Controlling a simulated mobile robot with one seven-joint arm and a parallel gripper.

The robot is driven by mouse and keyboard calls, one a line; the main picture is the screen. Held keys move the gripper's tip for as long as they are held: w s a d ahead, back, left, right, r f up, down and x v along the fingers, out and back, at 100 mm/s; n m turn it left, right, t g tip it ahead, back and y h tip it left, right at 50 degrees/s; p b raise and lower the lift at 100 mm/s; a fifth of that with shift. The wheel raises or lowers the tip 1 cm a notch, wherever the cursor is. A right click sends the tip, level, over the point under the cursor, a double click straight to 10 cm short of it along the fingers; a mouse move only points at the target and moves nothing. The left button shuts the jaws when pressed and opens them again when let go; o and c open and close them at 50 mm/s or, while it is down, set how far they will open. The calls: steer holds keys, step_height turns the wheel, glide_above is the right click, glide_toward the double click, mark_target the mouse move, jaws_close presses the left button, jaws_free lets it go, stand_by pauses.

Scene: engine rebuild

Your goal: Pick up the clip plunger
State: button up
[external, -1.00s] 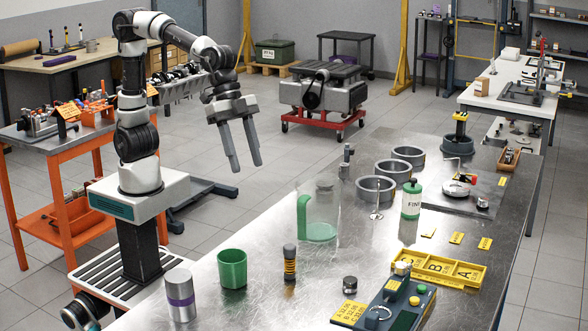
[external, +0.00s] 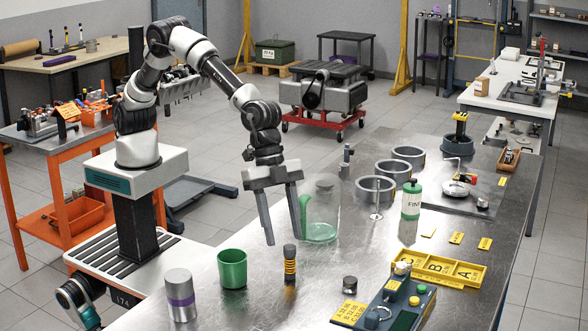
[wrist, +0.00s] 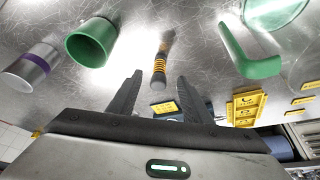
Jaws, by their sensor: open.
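What I take to be the clip plunger is a small dark upright cylinder with yellow-orange bands (external: 290,268), standing on the metal bench near its left edge. In the wrist view the banded plunger (wrist: 161,62) lies between and beyond my fingertips. My gripper (external: 285,240) is open and empty, pointing down above the bench by the plunger, apart from it as far as I can see. Its two dark fingers also show in the wrist view (wrist: 160,77), spread apart.
A green cup (external: 232,270) and a silver can with a purple band (external: 180,297) stand left of the plunger. A clear jug with a green handle (external: 322,215) stands close behind my fingers. A yellow lettered tray (external: 468,283) and a blue device (external: 400,310) lie to the right.

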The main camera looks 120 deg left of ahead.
mark_target(290, 261)
steer(key=x, duration=0.7)
steer(key=shift+w+d+f, duration=0.2)
steer(key=shift+f, duration=0.1)
jaws_close()
